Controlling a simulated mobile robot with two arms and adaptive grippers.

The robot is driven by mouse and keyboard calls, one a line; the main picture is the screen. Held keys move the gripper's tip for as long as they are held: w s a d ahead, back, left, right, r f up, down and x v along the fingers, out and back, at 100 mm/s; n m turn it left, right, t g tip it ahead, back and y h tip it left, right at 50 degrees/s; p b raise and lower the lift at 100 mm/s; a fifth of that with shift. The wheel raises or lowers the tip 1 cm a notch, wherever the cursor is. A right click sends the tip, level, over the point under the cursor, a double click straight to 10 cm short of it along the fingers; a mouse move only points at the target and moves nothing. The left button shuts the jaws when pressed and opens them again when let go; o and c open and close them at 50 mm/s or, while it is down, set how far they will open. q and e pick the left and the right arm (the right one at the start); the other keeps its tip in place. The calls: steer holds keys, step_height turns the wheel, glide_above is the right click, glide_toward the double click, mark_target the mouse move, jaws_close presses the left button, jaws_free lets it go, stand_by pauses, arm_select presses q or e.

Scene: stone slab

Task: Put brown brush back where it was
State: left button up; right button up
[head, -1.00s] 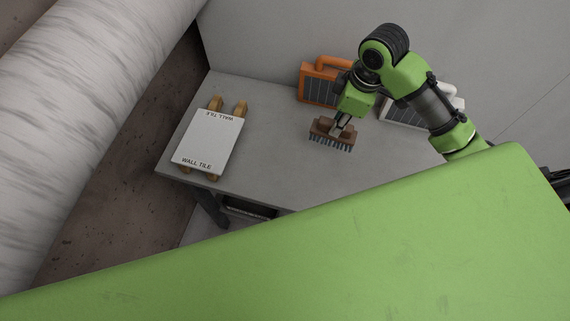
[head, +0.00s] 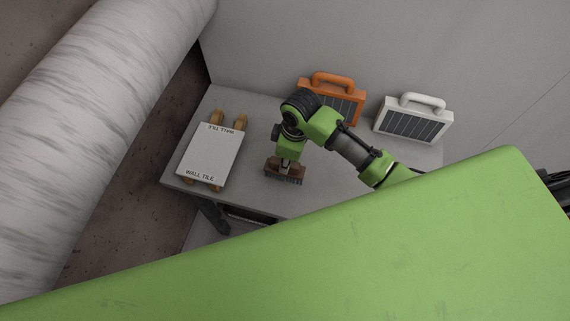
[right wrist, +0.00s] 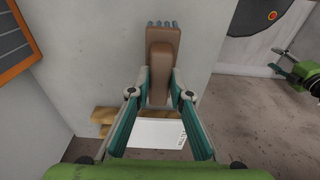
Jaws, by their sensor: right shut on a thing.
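The brown brush (head: 284,167) has a brown block and dark bristles. My right gripper (right wrist: 160,86) is shut on the brush's handle, which also shows in the right wrist view (right wrist: 163,50). In the head view it is at the table's front middle, right of the wall tile; I cannot tell how high above the top it is. My right arm hides part of the gripper in the head view. A green arm part with a dark tip, likely my left gripper (right wrist: 286,60), shows at the right of the right wrist view; its jaws are unclear.
The grey table (head: 330,190) has a white wall tile box (head: 209,154) on wooden supports (head: 240,121) at left. An orange case (head: 345,104) and a white case (head: 412,121) stand at the back against the wall. The tabletop between tile and brush is clear.

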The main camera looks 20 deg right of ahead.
steer(key=f, duration=0.1)
steer(key=f+p, duration=0.1)
steer(key=shift+a+f, duration=0.25)
steer(key=shift+f, duration=0.15)
steer(key=shift+s+f, duration=0.15)
steer(key=shift+f, duration=0.15)
steer(key=o, duration=0.9)
steer(key=shift+o, duration=0.4)
steer(key=shift+w, duration=0.2)
steer(key=r, duration=0.4)
steer(key=d+r+b, duration=0.1)
steer(key=r, duration=0.3)
steer(key=s+r+b, duration=0.1)
steer(key=r, duration=0.3)
steer(key=shift+d, duration=0.15)
